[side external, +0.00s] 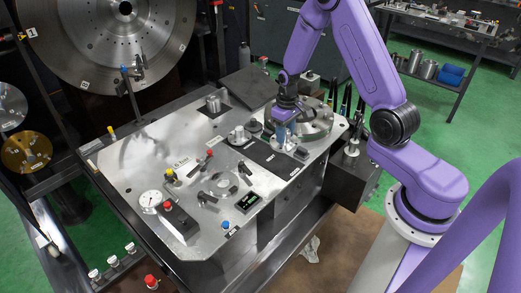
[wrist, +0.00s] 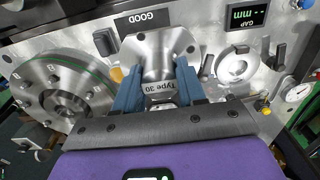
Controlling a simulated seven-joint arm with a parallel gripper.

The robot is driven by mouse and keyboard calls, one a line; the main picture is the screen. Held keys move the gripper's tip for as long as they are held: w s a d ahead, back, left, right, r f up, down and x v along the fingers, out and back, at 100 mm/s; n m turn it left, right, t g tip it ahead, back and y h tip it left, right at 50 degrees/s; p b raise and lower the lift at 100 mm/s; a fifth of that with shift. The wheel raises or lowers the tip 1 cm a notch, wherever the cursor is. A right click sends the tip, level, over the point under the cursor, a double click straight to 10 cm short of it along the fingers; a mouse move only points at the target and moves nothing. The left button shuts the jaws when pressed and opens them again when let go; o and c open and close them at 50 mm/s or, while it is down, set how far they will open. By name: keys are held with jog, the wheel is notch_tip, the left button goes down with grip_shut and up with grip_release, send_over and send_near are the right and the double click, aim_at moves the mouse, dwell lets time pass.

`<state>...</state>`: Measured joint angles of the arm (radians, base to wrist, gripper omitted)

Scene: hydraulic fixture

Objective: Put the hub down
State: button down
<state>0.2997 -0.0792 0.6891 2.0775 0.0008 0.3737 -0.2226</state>
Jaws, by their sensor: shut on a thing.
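My gripper (wrist: 158,88) has blue fingers and is shut on the hub (wrist: 166,48), a grey metal part with a holed flange and a "Type 30" label on its body. In the side external view my gripper (side external: 284,136) is at the right part of the metal plate (side external: 150,150), over the black marked area (side external: 268,158). The hub is partly hidden there by the fingers. I cannot tell whether its flange touches the surface. A "GOOD" label (wrist: 140,18) shows just beyond the flange in the wrist view.
A large disc with a green ring (wrist: 62,85) is close on the left in the wrist view. A bright ring part (wrist: 235,66), a gap display (wrist: 248,18) and a dial gauge (wrist: 297,92) are on the right. Small knobs and a red-button box (side external: 178,222) occupy the plate's front.

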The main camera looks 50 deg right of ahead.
jog(key=w+d+f, duration=0.1)
jog(key=w+f, duration=0.2)
jog(key=w, duration=0.1)
jog(key=w+d+f, duration=0.1)
jog(key=w+f, duration=0.2)
jog(key=w, duration=0.1)
jog(key=w+d+f, duration=0.1)
jog(key=w+f, duration=0.2)
jog(key=w, duration=0.2)
jog(key=shift+d+f, duration=0.2)
jog(key=shift+f, duration=0.1)
jog(key=shift+w+f, duration=0.15)
jog(key=shift+f, duration=1.45)
jog(key=shift+f, duration=0.1)
jog(key=c, duration=0.7)
grip_release()
jog(key=shift+f, duration=0.1)
jog(key=shift+o, duration=0.2)
notch_tip(320, 180, up, 12)
jog(key=shift+r, duration=0.2)
